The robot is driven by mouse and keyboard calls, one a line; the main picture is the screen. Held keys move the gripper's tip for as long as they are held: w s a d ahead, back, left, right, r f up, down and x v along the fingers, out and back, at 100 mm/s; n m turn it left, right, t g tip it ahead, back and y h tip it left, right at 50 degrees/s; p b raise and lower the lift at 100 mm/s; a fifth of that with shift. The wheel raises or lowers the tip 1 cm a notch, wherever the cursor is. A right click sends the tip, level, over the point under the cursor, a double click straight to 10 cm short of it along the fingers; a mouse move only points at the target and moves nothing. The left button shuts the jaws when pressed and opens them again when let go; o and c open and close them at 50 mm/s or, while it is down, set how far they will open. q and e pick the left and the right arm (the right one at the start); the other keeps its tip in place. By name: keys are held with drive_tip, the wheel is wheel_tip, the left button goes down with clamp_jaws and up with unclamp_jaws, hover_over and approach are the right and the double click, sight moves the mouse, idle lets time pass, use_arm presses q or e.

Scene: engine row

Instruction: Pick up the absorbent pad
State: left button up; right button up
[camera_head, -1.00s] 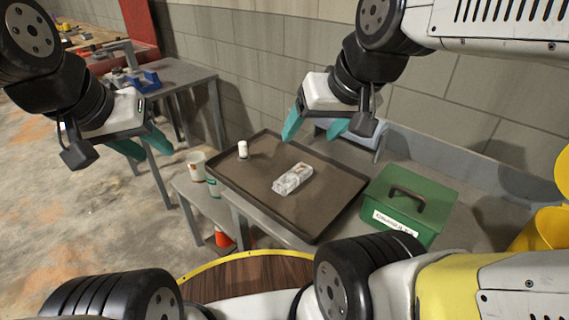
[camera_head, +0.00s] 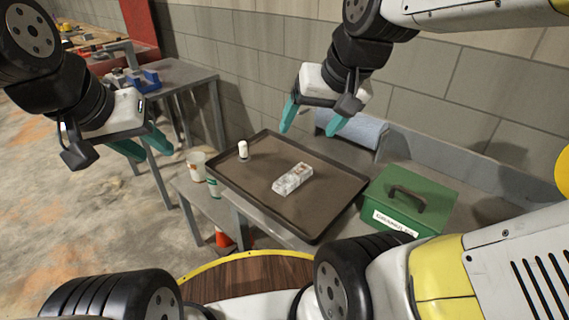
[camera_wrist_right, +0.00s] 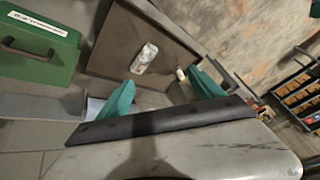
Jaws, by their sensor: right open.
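A whitish, grey-stained block (camera_head: 292,179) lies on the dark tray (camera_head: 325,215); it also shows in the right wrist view (camera_wrist_right: 145,57). A pale blue-grey, soft-looking roll or folded pad (camera_head: 357,130) lies behind the tray's far right edge, partly hidden by my right gripper in the wrist view (camera_wrist_right: 95,106). I cannot tell for certain which is the absorbent pad; the blue-grey one looks most like it. My right gripper (camera_head: 312,118) is open and empty, above the tray's far edge, left of the blue-grey thing. My left gripper (camera_head: 142,148) is open and empty, left of the tray.
A small white bottle (camera_head: 243,149) stands on the tray's left part. A green lidded box (camera_head: 408,202) stands right of the tray. A white cup (camera_head: 197,166) stands on a lower surface at left. A block wall (camera_head: 440,90) closes off the back.

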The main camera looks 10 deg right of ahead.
drive_tip(key=w+f+m+g, duration=0.2)
drive_tip(key=w+f+m, duration=0.15)
drive_tip(key=w, duration=0.55)
drive_tip(key=m+g+h, duration=0.2)
drive_tip(key=m+g, duration=0.2)
drive_tip(key=m, duration=0.2)
hover_over(294, 175)
wheel_tip(294, 175, down, 19)
drive_tip(key=shift+s+r, duration=0.15)
wheel_tip(294, 175, down, 8)
drive_tip(key=shift+a, duration=0.15)
drive_tip(key=c, duration=1.6)
